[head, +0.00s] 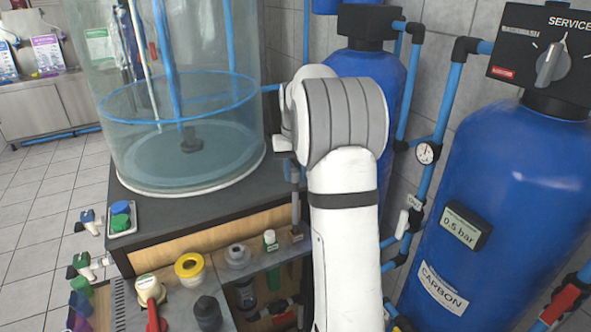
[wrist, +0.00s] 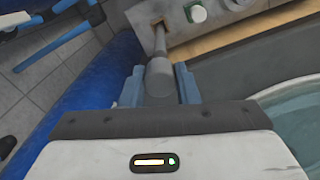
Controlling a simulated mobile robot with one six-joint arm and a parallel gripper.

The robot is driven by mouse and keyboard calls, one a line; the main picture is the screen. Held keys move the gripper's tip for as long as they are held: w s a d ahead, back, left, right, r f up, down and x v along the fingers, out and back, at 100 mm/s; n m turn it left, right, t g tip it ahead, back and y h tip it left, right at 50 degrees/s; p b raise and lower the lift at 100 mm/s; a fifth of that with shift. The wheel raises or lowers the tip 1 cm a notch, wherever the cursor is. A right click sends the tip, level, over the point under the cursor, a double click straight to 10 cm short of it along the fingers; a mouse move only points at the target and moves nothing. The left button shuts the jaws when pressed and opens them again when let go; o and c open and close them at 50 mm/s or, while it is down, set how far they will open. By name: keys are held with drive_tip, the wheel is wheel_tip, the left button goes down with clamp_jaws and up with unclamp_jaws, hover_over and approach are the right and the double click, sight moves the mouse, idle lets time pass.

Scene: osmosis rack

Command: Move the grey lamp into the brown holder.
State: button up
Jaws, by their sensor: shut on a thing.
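The grey lamp (wrist: 160,78) is a wide grey cylinder with a thinner stem. In the wrist view it sits between the two blue fingers of my gripper (wrist: 159,86), which is shut on it. The stem points away from my gripper to the brown holder (wrist: 157,21), a small square piece on the grey shelf. The stem's tip overlaps the holder's opening; I cannot tell how deep it sits. In the head view the lamp (head: 296,207) hangs roughly upright over the holder (head: 296,236), partly beside my arm.
A large clear tank (head: 185,120) stands behind at left. Blue cylinders, one labelled carbon (head: 500,190), and blue pipes crowd the right.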

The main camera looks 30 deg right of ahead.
drive_tip(key=shift+f+b, duration=0.7)
drive_tip(key=shift+f, duration=0.75)
drive_tip(key=b, duration=0.4)
hover_over(295, 232)
wheel_tip(295, 232, down, 7)
drive_tip(key=shift+w+d, duration=0.25)
drive_tip(key=shift+w, duration=0.1)
drive_tip(key=shift+f+b, duration=2.2)
drive_tip(key=shift+f, duration=1.25)
drive_tip(key=shift+f, duration=0.3)
drive_tip(key=shift+f+b, duration=0.85)
drive_tip(key=shift+f, duration=0.3)
drive_tip(key=o, duration=1.3)
drive_tip(key=shift+r, duration=0.1)
drive_tip(key=shift+c, duration=0.2)
